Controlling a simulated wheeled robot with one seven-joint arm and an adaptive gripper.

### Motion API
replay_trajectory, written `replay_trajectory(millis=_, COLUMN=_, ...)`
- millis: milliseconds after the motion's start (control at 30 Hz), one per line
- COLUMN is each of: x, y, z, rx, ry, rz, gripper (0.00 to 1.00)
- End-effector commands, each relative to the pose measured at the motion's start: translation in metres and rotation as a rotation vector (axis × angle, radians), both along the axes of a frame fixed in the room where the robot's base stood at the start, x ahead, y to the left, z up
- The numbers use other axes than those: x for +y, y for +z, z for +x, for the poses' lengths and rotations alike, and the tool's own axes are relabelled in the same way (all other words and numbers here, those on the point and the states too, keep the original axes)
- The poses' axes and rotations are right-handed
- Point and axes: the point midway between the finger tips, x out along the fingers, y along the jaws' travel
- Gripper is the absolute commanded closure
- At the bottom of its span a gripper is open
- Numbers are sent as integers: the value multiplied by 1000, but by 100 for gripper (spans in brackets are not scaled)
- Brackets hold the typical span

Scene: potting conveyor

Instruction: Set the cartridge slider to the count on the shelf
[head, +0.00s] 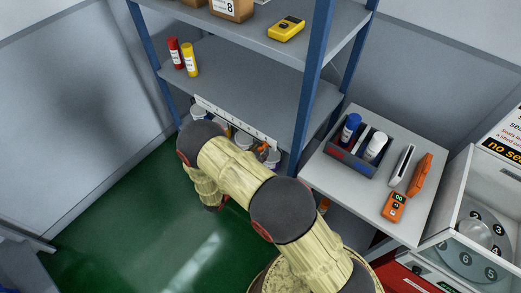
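A red cartridge (175,52) and a yellow cartridge (190,60) stand upright side by side at the left of the middle shelf (245,85). A white strip with small marks (232,120) runs along that shelf's front edge. A small orange part (262,147) shows below the strip near its right end; I cannot tell whether it is the slider. My arm crosses the lower middle, hiding part of the space below the strip. My gripper is not visible.
A carton marked 8 (230,9) and a yellow device (286,29) are on the top shelf. The grey side table (330,172) holds the bin (352,164) and an orange meter (394,207). A glass-fronted machine (475,235) stands at right. Green floor (120,230) is clear at left.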

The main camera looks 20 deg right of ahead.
Motion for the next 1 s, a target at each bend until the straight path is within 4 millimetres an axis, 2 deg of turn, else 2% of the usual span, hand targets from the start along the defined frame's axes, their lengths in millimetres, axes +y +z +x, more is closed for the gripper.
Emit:
replay_trajectory(millis=133, x=-11, y=0, z=8, rx=0, ry=-1, rz=0, gripper=64)
replay_trajectory(millis=467, x=-14, y=0, z=10, rx=1, ry=1, rz=-1, gripper=64)
replay_trajectory(millis=1000, x=-14, y=0, z=10, rx=1, ry=0, rz=-1, gripper=94)
